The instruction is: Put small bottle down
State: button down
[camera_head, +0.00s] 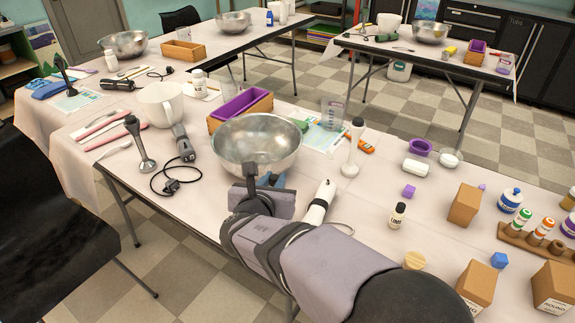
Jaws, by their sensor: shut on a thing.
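My gripper (262,192) is at the near rim of the large metal bowl (256,145), in the middle of the near table. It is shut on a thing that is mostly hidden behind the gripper. Only a bit of blue (272,180) shows there, which appears to be the small bottle. I cannot tell whether it is upright or touches the bowl or table.
A white and black tool (318,205) lies close right of my gripper. A blender shaft (139,146) and its corded motor (184,146) are left of the bowl. A wooden mold with purple liner (240,108) is behind. Brown blocks (465,206) are right. Some table between bowl and dark bottle is clear.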

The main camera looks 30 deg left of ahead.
jog(key=shift+f+b, duration=0.45)
jog(key=shift+f, duration=4.5)
jog(key=shift+f, duration=0.25)
jog(key=c, duration=1.6)
grip_release()
jog(key=shift+r, duration=0.1)
jog(key=shift+c, duration=0.2)
jog(key=shift+r, duration=0.1)
jog(key=v, duration=1.2)
jog(key=shift+r, duration=0.15)
